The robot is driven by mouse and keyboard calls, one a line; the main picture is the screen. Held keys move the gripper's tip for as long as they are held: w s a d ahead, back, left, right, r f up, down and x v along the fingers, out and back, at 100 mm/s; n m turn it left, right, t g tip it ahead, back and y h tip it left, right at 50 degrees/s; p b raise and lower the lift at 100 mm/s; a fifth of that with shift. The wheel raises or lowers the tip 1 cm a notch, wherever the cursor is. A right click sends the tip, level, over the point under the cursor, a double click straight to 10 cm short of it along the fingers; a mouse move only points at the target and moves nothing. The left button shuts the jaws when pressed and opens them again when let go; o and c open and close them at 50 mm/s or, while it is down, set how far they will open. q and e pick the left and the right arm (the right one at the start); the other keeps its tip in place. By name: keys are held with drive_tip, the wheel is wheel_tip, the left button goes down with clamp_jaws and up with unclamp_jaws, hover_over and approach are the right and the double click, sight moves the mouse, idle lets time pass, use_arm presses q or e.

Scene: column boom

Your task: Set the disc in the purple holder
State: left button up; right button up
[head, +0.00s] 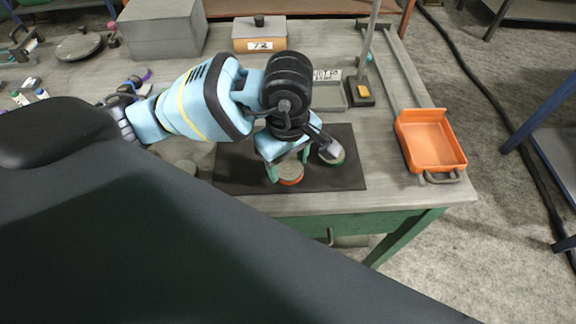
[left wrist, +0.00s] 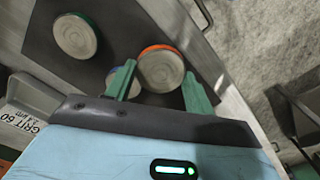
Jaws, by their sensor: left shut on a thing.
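A round grey disc with an orange rim (head: 290,174) is at the front of the dark mat. My left gripper (head: 287,168) points down with its green fingers on either side of this disc. The left wrist view shows the same disc (left wrist: 162,69) between the fingertips (left wrist: 160,88), shut on it; I cannot tell whether it is lifted. A similar disc with a green rim (left wrist: 75,37) lies on the mat. A third round piece with a blue rim (left wrist: 110,80) is partly hidden behind one finger. I cannot make out a purple holder for certain. My right gripper is not in view.
The dark mat (head: 350,178) lies near the front edge of the workbench. An orange tray (head: 430,140) stands at the bench's right end. A thin upright post on a dark base (head: 359,92) and a grey tray (head: 329,95) stand behind the mat.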

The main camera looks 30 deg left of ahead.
sight(288, 164)
use_arm(q)
drive_tip(key=shift+w, duration=0.1)
drive_tip(key=shift+w+a, duration=0.15)
drive_tip(key=shift+w, duration=0.15)
wheel_tip(288, 164, down, 3)
drive_tip(key=shift+f, duration=0.5)
drive_tip(key=o, duration=1.2)
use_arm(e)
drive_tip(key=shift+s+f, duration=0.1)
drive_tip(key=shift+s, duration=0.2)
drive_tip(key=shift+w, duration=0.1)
